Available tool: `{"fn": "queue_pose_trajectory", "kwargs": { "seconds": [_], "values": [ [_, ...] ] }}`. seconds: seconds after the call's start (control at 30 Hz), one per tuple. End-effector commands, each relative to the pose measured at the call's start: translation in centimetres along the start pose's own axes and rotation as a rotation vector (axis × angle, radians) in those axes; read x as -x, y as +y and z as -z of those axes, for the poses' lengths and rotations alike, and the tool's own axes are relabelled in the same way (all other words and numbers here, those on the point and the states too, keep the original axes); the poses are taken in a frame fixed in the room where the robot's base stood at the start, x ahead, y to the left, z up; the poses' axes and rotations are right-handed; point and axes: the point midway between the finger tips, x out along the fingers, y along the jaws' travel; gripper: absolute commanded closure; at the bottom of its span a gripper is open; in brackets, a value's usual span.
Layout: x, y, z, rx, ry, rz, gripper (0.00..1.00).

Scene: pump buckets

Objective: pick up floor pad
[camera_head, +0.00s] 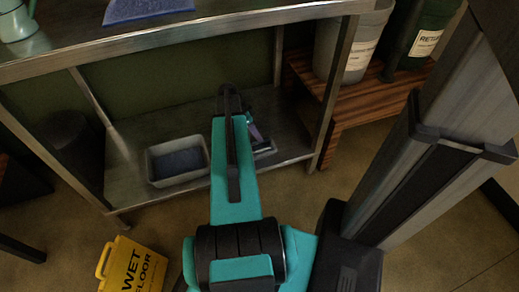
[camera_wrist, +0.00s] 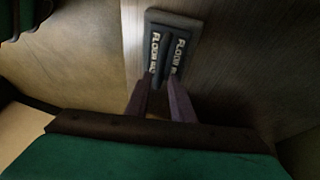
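The floor pad (camera_wrist: 181,50) is a dark rectangular pad with pale "FLOOR PAD" lettering on both sides of a raised black middle ridge. It lies on the metal lower shelf. In the head view, part of it (camera_head: 265,148) shows just past my arm. My gripper (camera_wrist: 162,79) has two purple-grey fingers, spread apart with a gap between them. The fingertips are at the near end of the pad, one on each side of the ridge's end. Whether they touch it, I cannot tell. In the head view, the gripper (camera_head: 256,134) is partly hidden by my arm.
A grey tub (camera_head: 152,171) with dark blue contents stands left of my arm on the lower shelf (camera_head: 125,198). The upper shelf edge (camera_head: 190,45) runs above. A table leg (camera_head: 328,110) and wooden stand (camera_head: 340,100) are at right. A yellow wet-floor sign (camera_head: 133,268) stands front left.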

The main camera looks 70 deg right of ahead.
Motion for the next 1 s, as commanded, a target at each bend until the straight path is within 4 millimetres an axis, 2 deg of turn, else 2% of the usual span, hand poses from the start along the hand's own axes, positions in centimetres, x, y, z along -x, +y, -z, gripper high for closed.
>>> {"fn": "queue_pose_trajectory", "kwargs": {
  "seconds": [0.1,0.4,1.0],
  "values": [
    [-1.5,0.1,-0.2,0.0,0.0,-0.002,0.78],
    [-4.4,0.2,-0.2,0.0,0.0,-0.001,0.78],
    [-4.5,0.2,-0.2,0.0,0.0,0.0,0.78]
  ]
}}
